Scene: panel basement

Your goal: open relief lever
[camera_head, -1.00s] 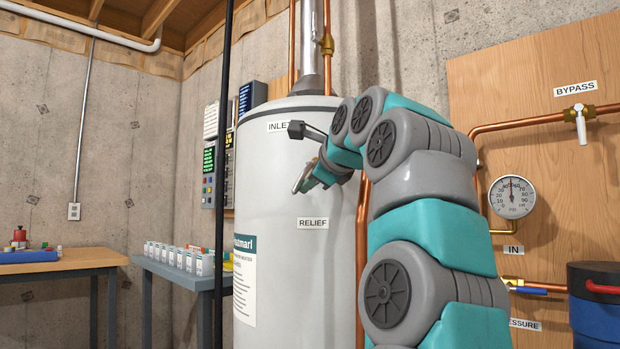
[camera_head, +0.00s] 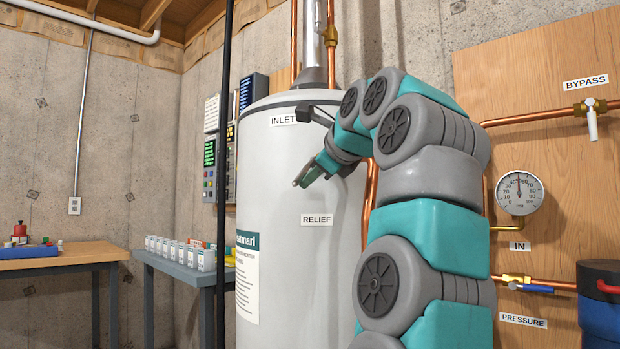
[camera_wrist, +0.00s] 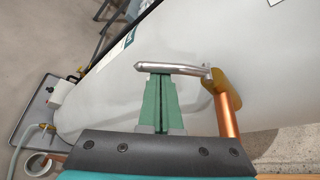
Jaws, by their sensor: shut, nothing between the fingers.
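The relief lever (camera_wrist: 178,67) is a silver bar in the wrist view, running left from a brass valve body (camera_wrist: 218,84) on a copper pipe (camera_wrist: 229,116). My gripper (camera_wrist: 161,76) has its green fingers together, empty, with the tips right at the bar's near side. The tips look in contact with the bar, but I cannot be sure. In the head view my gripper (camera_head: 306,176) is in front of the white tank (camera_head: 275,170), above the RELIEF label (camera_head: 317,220). A silver end (camera_head: 297,183) shows by the fingers there; the valve body is hidden by my arm.
The tank stands close behind the gripper. A black vertical pole (camera_head: 222,150) is left of it. A grey table (camera_head: 172,264) with small boxes stands further left. A wooden panel (camera_head: 560,160) with gauge (camera_head: 520,192) and pipes is on the right.

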